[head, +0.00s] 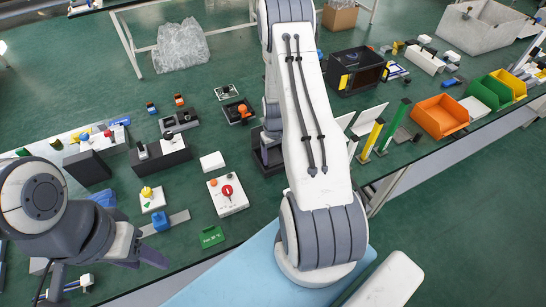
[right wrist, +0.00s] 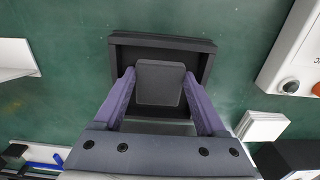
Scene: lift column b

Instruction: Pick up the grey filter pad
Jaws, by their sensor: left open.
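The grey filter pad (right wrist: 160,83) is a dark grey block in the right wrist view. It lies between the two purple fingers of my right gripper (right wrist: 160,80), which touch its left and right sides. Behind the pad is a black square tray (right wrist: 205,62) with a raised rim; I cannot tell whether the pad is clear of it. My left gripper (head: 100,274) is open and empty at the lower left, by the bench's front edge.
A white box with a red knob (head: 228,194), a small white block (head: 212,161) and a green tag (head: 212,237) lie left of my right arm. Orange (head: 440,116) and green bins stand right. Green and yellow posts stand just right of the arm. Bare green bench lies between items.

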